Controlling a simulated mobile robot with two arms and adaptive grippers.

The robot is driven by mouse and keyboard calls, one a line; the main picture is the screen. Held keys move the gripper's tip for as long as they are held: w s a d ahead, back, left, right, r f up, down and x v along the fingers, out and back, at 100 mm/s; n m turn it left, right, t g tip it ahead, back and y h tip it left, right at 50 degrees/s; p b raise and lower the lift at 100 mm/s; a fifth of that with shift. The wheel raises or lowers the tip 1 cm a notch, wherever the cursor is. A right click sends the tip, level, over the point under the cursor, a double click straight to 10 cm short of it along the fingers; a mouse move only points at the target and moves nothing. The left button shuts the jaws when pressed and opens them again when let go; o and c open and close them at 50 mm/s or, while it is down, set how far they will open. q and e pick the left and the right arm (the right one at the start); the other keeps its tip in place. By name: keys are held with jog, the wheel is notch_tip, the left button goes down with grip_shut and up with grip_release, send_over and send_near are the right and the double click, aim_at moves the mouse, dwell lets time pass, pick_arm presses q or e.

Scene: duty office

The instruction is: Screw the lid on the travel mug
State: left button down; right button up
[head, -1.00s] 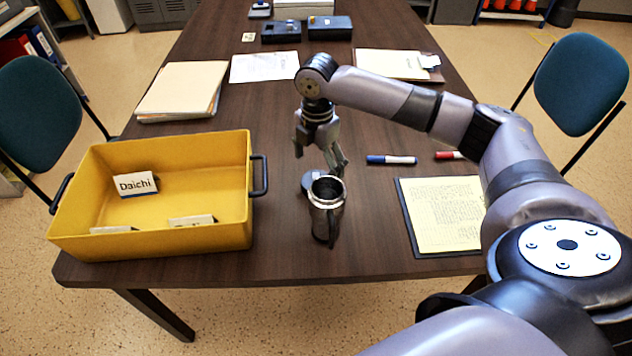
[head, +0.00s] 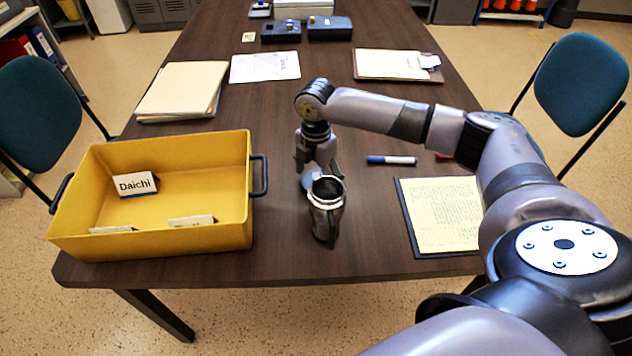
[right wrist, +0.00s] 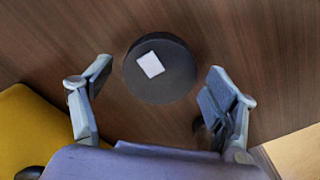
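The travel mug (head: 325,212) stands upright and open-topped on the table in the head view, its handle towards me. The lid (right wrist: 160,68) is a dark round disc with a small white label, lying on the table. In the head view the lid (head: 307,183) is just behind the mug, partly hidden by the mug and my gripper. My right gripper (head: 318,168) points down over the lid. In the right wrist view the gripper (right wrist: 160,88) is open, with the lid between and beyond its fingertips; contact is not visible. My left gripper is not in view.
A yellow crate (head: 95,245) with name cards stands left of the mug. A clipboard with yellow paper (head: 440,215) and a blue marker (head: 391,160) lie to the right. Folders (head: 180,88) and sheets lie farther back. The table between crate and mug is clear.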

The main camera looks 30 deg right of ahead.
jog(key=c, duration=0.9)
jog(key=shift+r, duration=0.1)
notch_tip(320, 180, up, 20)
jog(key=p, duration=0.1)
